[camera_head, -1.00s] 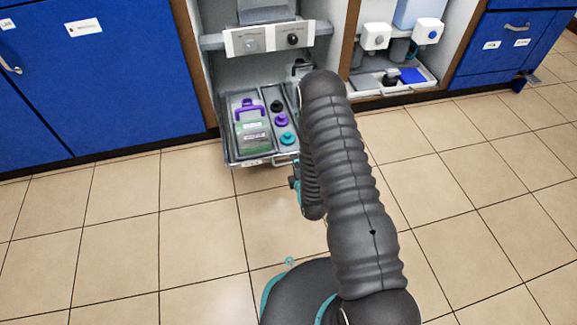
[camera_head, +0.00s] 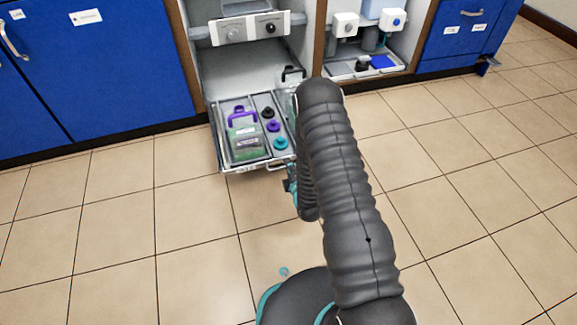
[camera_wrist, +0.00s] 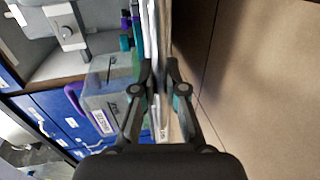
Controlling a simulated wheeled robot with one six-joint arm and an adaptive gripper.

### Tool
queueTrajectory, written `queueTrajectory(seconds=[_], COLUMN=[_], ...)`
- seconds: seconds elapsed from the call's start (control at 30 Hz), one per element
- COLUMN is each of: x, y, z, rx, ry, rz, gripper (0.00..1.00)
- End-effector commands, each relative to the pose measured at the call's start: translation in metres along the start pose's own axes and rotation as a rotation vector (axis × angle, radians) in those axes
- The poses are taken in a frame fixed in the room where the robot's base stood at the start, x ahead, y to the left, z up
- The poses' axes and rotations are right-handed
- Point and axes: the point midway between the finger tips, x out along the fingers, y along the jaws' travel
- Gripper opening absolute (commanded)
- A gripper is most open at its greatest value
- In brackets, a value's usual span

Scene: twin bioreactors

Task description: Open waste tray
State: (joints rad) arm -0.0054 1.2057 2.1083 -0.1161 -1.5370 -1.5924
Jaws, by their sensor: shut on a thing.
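The waste tray (camera_head: 247,168) is a grey, shallow drawer under the left bioreactor bay. It stands pulled out over the floor, and its front edge (camera_wrist: 155,30) runs vertically in the wrist view. It holds a clear container with green contents and a purple handle (camera_head: 243,118), which also shows in the wrist view (camera_wrist: 100,105). Beside it are black, purple (camera_head: 273,126) and teal (camera_head: 281,143) round pieces. My gripper (camera_wrist: 160,72) is shut on the tray's front handle. In the head view my arm partly hides the gripper and the tray's right side.
Blue cabinets (camera_head: 90,75) stand left of the bay. A second bioreactor bay with a white tray (camera_head: 370,68) is to the right, with a blue cabinet (camera_head: 465,40) beyond it. The tiled floor (camera_head: 110,220) in front is clear.

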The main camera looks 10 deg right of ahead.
Motion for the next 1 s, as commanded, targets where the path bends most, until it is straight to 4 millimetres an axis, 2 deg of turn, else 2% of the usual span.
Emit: queueTrajectory(seconds=[0.27,0.3,0.37,0.4,0.77,0.87,1.0], x=[0.000,0.000,0.000,0.000,-0.004,-0.015,-0.040], y=[-0.001,-0.001,-0.001,-0.001,0.000,-0.001,-0.001], z=[-0.003,-0.003,-0.003,-0.002,0.002,0.002,0.002], rx=[-0.001,-0.001,-0.001,-0.001,0.001,0.001,0.001], ry=[0.003,0.003,0.003,0.002,-0.004,-0.004,-0.004], rz=[-0.001,-0.001,-0.001,-0.001,-0.001,-0.003,-0.005], gripper=[0.00,0.18,0.33,0.37,0.37,0.37,0.37])
